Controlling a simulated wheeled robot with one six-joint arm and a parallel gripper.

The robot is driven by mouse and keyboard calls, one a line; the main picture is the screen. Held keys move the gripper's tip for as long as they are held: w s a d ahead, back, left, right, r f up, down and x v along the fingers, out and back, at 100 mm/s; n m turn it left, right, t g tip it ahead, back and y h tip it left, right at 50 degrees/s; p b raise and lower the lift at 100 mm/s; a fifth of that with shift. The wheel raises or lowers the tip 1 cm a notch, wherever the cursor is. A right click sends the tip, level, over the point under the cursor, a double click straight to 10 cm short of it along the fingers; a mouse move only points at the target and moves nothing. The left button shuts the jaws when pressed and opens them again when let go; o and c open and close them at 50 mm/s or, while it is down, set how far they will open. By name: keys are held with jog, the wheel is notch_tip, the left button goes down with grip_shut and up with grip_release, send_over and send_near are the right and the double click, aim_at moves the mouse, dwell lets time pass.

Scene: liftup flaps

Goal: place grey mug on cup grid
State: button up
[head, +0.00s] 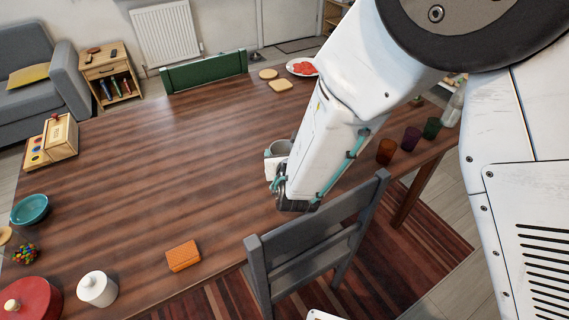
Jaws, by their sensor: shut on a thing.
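The grey mug (279,148) shows just left of my white arm, near the middle of the wooden table (180,165). My gripper (273,172) is at the mug, shut on it, and my arm's wrist hides part of both. The mug looks roughly upright; I cannot tell whether its base touches the table. I cannot make out a cup grid in this view.
A grey chair (315,245) stands at the near edge. Coloured glasses (411,138) stand right of my arm. An orange block (183,256), a white lidded pot (97,289) and a red pot (32,300) are at the near left. The table's left middle is clear.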

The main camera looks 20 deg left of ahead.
jog(key=shift+f, duration=1.75)
jog(key=shift+f, duration=0.15)
jog(key=o, duration=1.2)
jog(key=shift+c, duration=0.2)
jog(key=shift+r, duration=0.2)
jog(key=v, duration=1.2)
jog(key=shift+f, duration=0.1)
